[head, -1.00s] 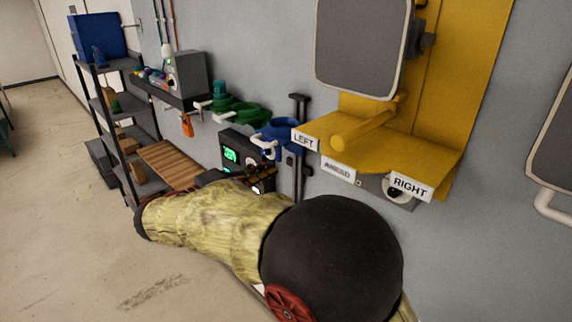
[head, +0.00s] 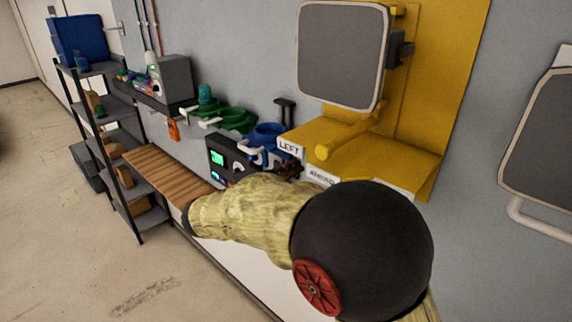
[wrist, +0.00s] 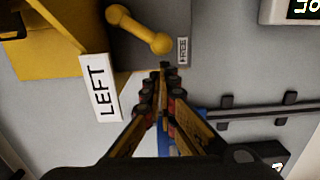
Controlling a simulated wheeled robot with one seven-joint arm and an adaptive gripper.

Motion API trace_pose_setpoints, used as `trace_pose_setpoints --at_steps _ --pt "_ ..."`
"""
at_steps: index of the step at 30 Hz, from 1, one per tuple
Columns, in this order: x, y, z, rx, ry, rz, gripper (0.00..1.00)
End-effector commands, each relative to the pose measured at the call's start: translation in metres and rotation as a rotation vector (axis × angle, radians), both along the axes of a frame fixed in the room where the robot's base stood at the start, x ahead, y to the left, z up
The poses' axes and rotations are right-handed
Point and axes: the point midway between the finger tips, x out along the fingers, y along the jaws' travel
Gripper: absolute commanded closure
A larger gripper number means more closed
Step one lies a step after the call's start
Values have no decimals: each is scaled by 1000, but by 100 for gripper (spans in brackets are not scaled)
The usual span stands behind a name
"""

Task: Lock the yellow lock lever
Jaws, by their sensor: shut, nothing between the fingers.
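In the wrist view, a yellow lever (wrist: 138,30) with rounded ends lies slanted across a grey plate. A small label (wrist: 183,50) is beside its lower end. My gripper (wrist: 163,70) is shut and empty, its fingertips just below the lever's lower end in the picture; I cannot tell whether they touch. In the head view, a yellow bar (head: 348,137) sticks out above the yellow shelf; I cannot tell whether it is the same lever. My gripper (head: 288,168) shows small there, near the shelf's LEFT sign, partly hidden by my arm.
The LEFT sign (wrist: 101,87) on the yellow shelf (head: 395,160) is close to the fingers. A dark rail (wrist: 260,111) runs along the wall at right. Blue (head: 268,135) and green (head: 232,120) holders and a dark device (head: 228,160) stand left of the shelf. Open floor lies at left.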

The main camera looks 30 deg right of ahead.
Motion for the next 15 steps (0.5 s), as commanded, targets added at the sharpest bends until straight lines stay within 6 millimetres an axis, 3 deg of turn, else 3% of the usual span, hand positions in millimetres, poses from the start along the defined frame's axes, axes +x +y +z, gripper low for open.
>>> trace_pose_setpoints --at_steps 15 --pt "-2 -1 -4 -14 39 0 100"
